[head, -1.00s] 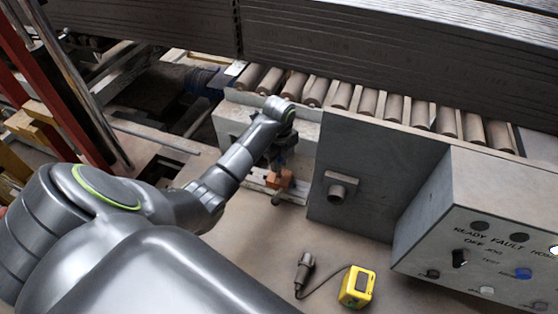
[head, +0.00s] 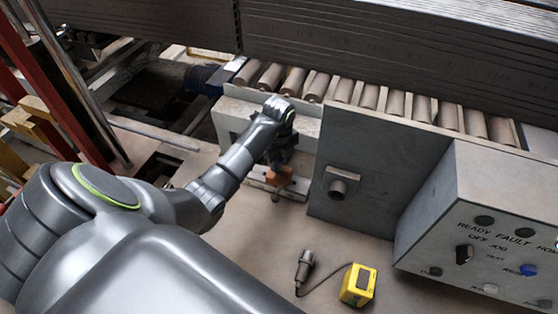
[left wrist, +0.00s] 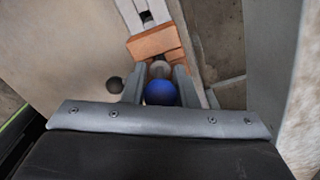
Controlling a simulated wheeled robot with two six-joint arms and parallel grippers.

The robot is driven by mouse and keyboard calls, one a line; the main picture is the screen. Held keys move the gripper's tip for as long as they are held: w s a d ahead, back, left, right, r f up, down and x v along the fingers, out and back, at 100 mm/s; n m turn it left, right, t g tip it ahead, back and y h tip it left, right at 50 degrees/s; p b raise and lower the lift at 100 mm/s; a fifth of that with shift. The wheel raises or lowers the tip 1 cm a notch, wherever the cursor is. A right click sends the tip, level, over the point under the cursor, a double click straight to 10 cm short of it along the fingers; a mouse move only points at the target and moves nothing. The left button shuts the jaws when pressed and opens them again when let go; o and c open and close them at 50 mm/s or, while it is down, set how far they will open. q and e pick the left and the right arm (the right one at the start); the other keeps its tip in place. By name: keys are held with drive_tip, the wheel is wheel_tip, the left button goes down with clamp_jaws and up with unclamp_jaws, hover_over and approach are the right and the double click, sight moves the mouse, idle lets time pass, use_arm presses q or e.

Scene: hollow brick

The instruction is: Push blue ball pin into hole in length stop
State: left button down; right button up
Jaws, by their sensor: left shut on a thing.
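The blue ball pin (left wrist: 160,92) shows in the left wrist view as a blue ball between the two fingers of my left gripper (left wrist: 160,84), which is shut on it. A pale round part (left wrist: 159,69) lies just beyond the ball, at the edge of the orange length stop (left wrist: 153,43). I cannot tell whether the pin is in the hole. In the head view my left gripper (head: 279,160) is pointed down just above the orange length stop (head: 281,174), and the blue ball is hardly visible. My right gripper is not in view.
A grey housing (head: 375,175) and the control panel (head: 490,250) stand to the right. A yellow box (head: 358,286) with a cabled handle lies on the floor. Rollers (head: 345,90) run behind.

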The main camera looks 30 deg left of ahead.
use_arm(q)
drive_tip(key=shift+f+b, duration=0.5)
drive_tip(key=shift+f, duration=0.25)
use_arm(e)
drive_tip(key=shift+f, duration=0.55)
use_arm(q)
drive_tip(key=c, duration=1.1)
unclamp_jaws()
